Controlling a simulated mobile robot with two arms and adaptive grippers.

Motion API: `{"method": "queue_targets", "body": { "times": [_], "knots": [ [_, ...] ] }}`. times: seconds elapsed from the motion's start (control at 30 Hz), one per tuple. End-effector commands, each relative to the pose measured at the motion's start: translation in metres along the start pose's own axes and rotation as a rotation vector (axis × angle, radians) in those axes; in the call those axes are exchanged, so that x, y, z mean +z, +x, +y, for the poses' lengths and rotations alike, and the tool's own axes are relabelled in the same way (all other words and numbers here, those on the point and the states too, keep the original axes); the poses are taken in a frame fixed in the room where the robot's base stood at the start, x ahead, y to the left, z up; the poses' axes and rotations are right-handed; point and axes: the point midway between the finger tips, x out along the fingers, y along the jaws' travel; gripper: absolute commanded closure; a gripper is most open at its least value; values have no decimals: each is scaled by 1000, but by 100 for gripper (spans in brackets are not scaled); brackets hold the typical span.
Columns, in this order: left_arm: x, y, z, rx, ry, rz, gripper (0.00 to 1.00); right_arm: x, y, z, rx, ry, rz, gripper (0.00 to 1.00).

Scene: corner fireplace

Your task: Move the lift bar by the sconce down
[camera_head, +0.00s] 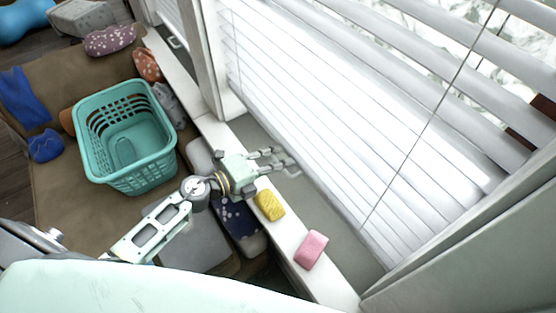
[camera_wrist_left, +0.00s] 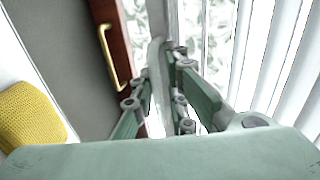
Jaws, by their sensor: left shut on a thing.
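My left gripper (camera_head: 280,162) reaches over the window sill to the lower edge of the white blind (camera_head: 320,130). Its fingers are shut around a pale bar at the blind's bottom edge, which I take to be the lift bar (camera_wrist_left: 156,75); it runs up between the fingers in the left wrist view. The left gripper (camera_wrist_left: 160,105) also shows there, with its fingers on both sides of the bar. The fingers hide part of the bar. I cannot make out a sconce. My right gripper is not in view.
A yellow sponge-like block (camera_head: 270,205) and a pink block (camera_head: 311,250) lie on the sill. A teal basket (camera_head: 125,135) stands on the brown seat (camera_head: 60,190) among cushions. A dark red frame with a brass handle (camera_wrist_left: 108,57) shows in the wrist view.

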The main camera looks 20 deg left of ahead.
Motion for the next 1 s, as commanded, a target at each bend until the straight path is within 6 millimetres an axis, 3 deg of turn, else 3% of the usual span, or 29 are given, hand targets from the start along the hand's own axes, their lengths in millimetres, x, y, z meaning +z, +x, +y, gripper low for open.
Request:
{"method": "queue_targets", "body": {
  "times": [0.27, 0.37, 0.7, 1.0],
  "knots": [
    [-1, 0, 4, 4, -10, 2, 100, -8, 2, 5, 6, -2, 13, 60],
    [-1, 2, 17, 5, -12, 3, 100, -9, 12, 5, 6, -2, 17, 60],
    [-2, 17, 86, 6, -15, 3, 100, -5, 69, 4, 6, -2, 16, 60],
    [-2, 20, 101, 6, -15, 3, 100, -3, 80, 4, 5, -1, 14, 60]
  ]
}}
